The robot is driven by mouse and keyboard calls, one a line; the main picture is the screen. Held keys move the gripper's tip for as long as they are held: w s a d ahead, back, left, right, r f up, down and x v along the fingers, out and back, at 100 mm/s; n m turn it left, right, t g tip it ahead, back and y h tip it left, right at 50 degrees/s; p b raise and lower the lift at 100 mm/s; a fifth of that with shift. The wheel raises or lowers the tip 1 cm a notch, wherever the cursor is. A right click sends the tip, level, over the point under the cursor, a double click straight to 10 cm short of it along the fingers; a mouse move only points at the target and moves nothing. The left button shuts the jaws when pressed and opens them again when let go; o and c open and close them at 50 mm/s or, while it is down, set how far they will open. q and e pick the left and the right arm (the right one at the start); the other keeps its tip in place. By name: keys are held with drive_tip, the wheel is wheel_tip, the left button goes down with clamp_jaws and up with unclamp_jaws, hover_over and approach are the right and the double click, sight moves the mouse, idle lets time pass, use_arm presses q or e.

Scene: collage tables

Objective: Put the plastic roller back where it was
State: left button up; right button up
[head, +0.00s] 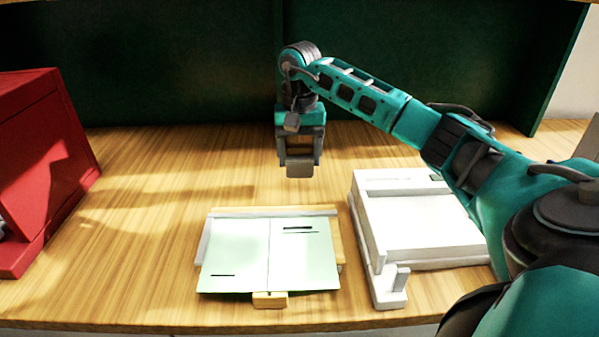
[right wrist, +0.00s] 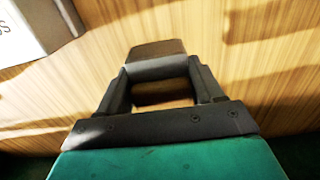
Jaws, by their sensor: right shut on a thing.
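My right gripper (head: 299,156) hangs above the back middle of the wooden table, fingers pointing down. It is shut on a small grey-brown block-like thing, which I take to be the plastic roller (head: 299,170). In the right wrist view the roller (right wrist: 155,50) sits between the two dark fingertips (right wrist: 158,72), with bare table beyond it. Its far side and full shape are hidden. My left gripper is not in view.
A pale green open folder (head: 240,255) lies on a wooden board in front. A white box-like device (head: 420,225) stands right, with a small white bracket (head: 390,288) at its front corner. A red cabinet (head: 45,150) stands left; a dark green panel (head: 180,70) closes the back.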

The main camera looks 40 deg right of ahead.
sight(299, 172)
drive_tip(key=shift+f, duration=2.15)
drive_tip(key=shift+f, duration=0.2)
drive_tip(key=o, duration=1)
drive_tip(key=shift+c, duration=0.2)
wheel_tip(299, 172, up, 12)
drive_tip(key=shift+r, duration=0.2)
